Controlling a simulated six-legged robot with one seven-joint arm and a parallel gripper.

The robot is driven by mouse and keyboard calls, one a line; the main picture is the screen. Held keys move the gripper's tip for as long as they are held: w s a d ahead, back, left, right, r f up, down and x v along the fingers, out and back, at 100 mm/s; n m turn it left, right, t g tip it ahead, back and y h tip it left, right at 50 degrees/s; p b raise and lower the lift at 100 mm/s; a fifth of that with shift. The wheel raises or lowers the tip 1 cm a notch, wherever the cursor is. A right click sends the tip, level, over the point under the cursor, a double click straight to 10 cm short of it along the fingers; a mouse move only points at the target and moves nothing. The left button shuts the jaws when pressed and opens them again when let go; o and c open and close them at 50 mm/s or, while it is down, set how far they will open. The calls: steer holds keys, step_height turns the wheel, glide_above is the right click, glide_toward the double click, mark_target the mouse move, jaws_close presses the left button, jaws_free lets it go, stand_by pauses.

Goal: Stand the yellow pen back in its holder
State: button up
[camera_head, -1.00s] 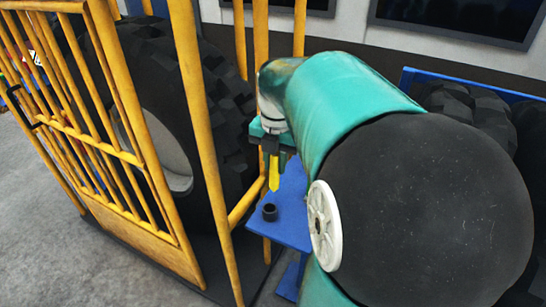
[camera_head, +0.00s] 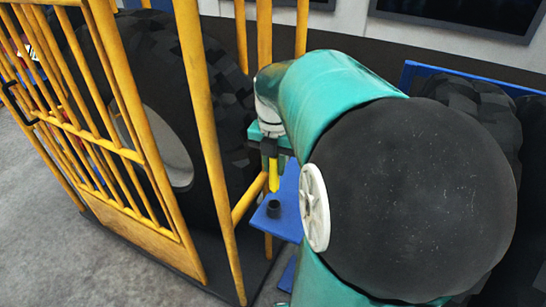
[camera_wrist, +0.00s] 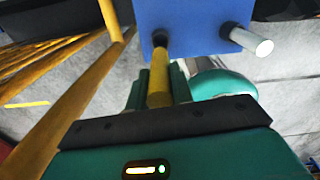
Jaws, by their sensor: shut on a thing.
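The yellow pen (camera_head: 273,176) hangs upright, pointing down, below my gripper (camera_head: 270,150). My gripper is shut on its upper part. The black holder (camera_head: 273,210) is a short cup on the blue shelf (camera_head: 290,222), just below the pen's lower end, with a small gap showing in the head view. In the wrist view, the pen (camera_wrist: 159,78) runs from my gripper (camera_wrist: 158,100) toward the holder (camera_wrist: 161,38), and its far end overlaps the holder. I cannot tell there whether it touches. The holder's inside is not clear.
In the wrist view, a pale cylinder (camera_wrist: 252,42) stands in a second black cup on the blue shelf. Yellow cage bars (camera_head: 208,150) rise close to the left of my gripper, with a large black tyre (camera_head: 140,60) behind them.

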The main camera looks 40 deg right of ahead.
mark_target(274, 189)
steer(key=shift+s+f, duration=0.1)
steer(key=shift+f, duration=1.7)
steer(key=shift+f, duration=2.75)
steer(key=o, duration=0.9)
steer(key=shift+r, duration=0.1)
step_height(274, 189, up, 14)
steer(key=shift+f, duration=0.15)
